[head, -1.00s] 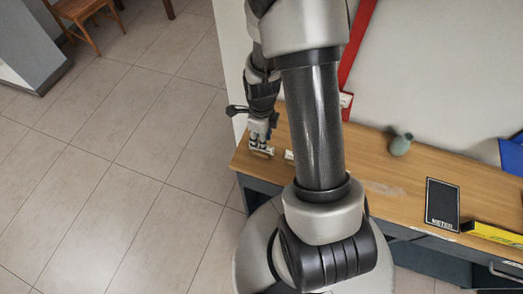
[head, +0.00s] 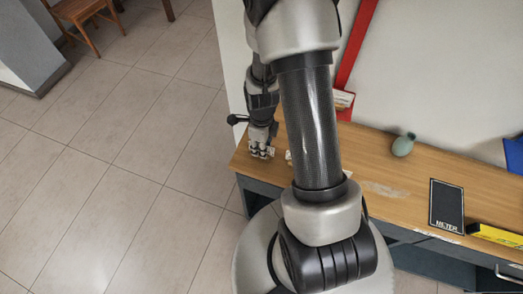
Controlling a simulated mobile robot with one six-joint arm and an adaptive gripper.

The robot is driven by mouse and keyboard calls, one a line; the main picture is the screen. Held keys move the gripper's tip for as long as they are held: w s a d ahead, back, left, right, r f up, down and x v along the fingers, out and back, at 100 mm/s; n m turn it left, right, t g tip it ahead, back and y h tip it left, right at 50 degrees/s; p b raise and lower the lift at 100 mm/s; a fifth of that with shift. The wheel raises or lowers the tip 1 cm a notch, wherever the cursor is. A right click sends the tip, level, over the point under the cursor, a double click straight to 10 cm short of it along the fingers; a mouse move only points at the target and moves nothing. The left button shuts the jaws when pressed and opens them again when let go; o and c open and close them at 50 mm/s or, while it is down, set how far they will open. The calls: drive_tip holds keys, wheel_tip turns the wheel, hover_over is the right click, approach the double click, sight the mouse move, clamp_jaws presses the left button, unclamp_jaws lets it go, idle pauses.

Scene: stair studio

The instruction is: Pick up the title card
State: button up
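My gripper (head: 262,152) is low over the left end of the wooden bench top, small in the view and partly behind my own wrist. Small pale shapes show at its fingertips; I cannot tell whether they are finger parts or a card. Its opening is too small to make out. A small whitish item (head: 289,157) lies just right of the gripper, partly hidden by my arm. I cannot tell which thing is the title card. A flat black board (head: 447,203) with pale lettering lies on the bench at the right, well away from the gripper.
The wooden bench (head: 385,178) runs along the wall. A grey-green vase (head: 403,145), a yellow item (head: 497,234) and a blue item (head: 514,153) are on its right part. A red strip (head: 358,45) crosses the wall. The tiled floor at left is open, with a chair (head: 85,20) beyond.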

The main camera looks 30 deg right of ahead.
drive_tip(key=shift+c, duration=0.2)
clamp_jaws()
drive_tip(key=shift+r, duration=0.1)
idle(0.5)
